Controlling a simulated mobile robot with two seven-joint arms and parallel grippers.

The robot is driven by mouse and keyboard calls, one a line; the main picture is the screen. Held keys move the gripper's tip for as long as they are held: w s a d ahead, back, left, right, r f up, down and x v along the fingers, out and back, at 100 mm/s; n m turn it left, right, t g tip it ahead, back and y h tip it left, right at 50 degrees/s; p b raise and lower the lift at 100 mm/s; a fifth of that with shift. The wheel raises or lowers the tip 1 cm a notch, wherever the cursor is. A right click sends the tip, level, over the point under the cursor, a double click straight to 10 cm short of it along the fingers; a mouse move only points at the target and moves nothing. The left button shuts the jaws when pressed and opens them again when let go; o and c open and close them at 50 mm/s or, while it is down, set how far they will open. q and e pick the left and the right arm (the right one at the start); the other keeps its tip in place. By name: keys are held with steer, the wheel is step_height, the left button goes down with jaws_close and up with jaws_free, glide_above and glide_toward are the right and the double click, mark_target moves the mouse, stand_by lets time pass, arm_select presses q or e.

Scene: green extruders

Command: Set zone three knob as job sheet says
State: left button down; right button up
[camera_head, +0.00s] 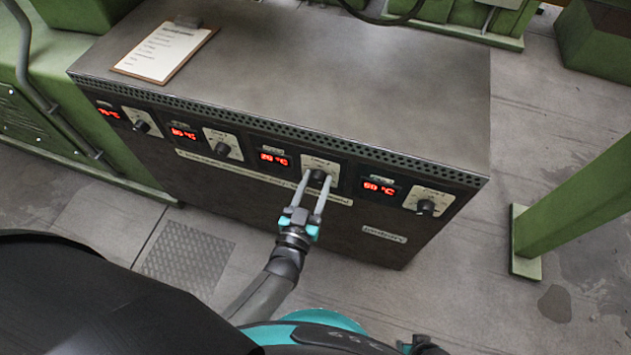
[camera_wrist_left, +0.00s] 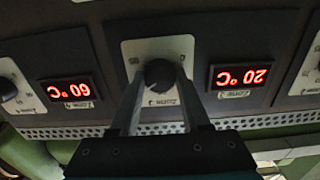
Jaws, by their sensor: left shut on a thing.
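The third knob from the left (camera_head: 318,175) sits on a pale plate on the front of the dark cabinet. Its display (camera_head: 274,158) reads 20 °C. My left gripper (camera_head: 317,181) is shut on this knob, one finger on each side. The wrist view shows the panel upside down, with the round black knob (camera_wrist_left: 160,75) between the fingertips and the 20 °C display (camera_wrist_left: 240,77) to its right. The knob's exact pointer angle is unclear. The job sheet (camera_head: 163,52) lies on a clipboard on the cabinet top; its writing is too small to read.
The cabinet (camera_head: 330,80) also carries a fourth knob (camera_head: 426,207) with a 60 °C display (camera_head: 379,187), and two knobs (camera_head: 221,149) (camera_head: 142,126) further left. A green post (camera_head: 575,205) stands at the right. The cabinet top is otherwise clear.

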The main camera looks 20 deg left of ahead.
steer(key=shift+s+f, duration=0.1)
steer(key=shift+s, duration=0.05)
arm_select(q)
steer(key=shift+c, duration=1.9)
jaws_free()
steer(key=shift+s, duration=0.25)
steer(key=s+p, duration=0.2)
steer(key=s, duration=1.2)
steer(key=shift+s+a, duration=0.25)
steer(key=shift+s, duration=0.15)
arm_select(e)
steer(key=s+d, duration=0.3)
steer(key=s, duration=0.1)
steer(key=shift+s+d+f, duration=0.1)
steer(key=shift+f, duration=0.3)
arm_select(q)
steer(key=shift+w, duration=0.1)
